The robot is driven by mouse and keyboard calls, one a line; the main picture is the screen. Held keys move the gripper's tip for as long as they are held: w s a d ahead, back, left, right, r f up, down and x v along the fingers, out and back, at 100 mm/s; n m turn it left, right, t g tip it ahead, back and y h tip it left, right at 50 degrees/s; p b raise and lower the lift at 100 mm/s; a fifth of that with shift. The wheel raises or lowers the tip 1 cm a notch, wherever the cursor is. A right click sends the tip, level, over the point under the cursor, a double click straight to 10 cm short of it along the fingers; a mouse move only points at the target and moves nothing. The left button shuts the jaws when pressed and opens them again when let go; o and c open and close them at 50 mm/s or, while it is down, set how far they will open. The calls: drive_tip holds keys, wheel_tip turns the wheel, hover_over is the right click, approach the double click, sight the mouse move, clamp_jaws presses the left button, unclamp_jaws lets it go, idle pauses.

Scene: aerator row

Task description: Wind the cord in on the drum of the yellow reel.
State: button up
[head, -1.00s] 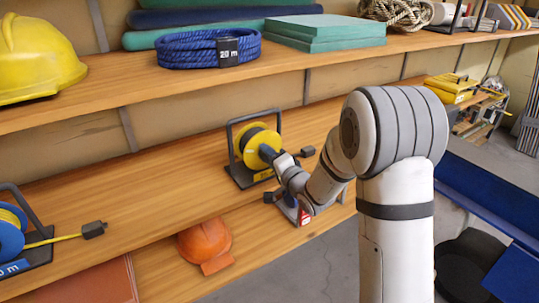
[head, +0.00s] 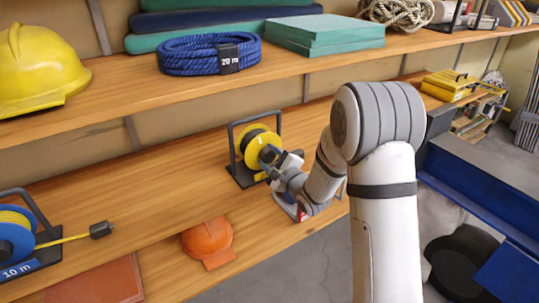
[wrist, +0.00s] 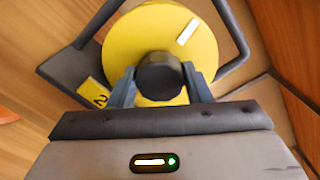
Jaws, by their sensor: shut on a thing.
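The yellow reel (head: 256,142) stands in its dark frame (head: 232,150) on the middle shelf. In the wrist view its yellow disc (wrist: 190,65) faces me, with a white mark near the upper right and a yellow label (wrist: 95,93) on the frame at left. A round dark crank knob (wrist: 158,76) stands out from the disc. My gripper (wrist: 160,86) is shut on this knob, one finger on each side. In the head view my gripper (head: 270,156) covers the lower right of the disc. The cord is mostly hidden and its free end is not clear.
A blue reel (head: 14,243) with a yellow cord and dark plug (head: 101,229) stands at left. An orange helmet (head: 207,241) is on the lower shelf. The upper shelf (head: 300,77) runs above the reel, holding a blue rope coil (head: 195,55).

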drive_tip(key=shift+m+p, duration=0.5)
drive_tip(key=shift+m, duration=1.1)
drive_tip(key=o, duration=1)
drive_tip(key=v, duration=0.7)
drive_tip(key=shift+s+d, duration=0.25)
drive_tip(key=shift+s, duration=0.1)
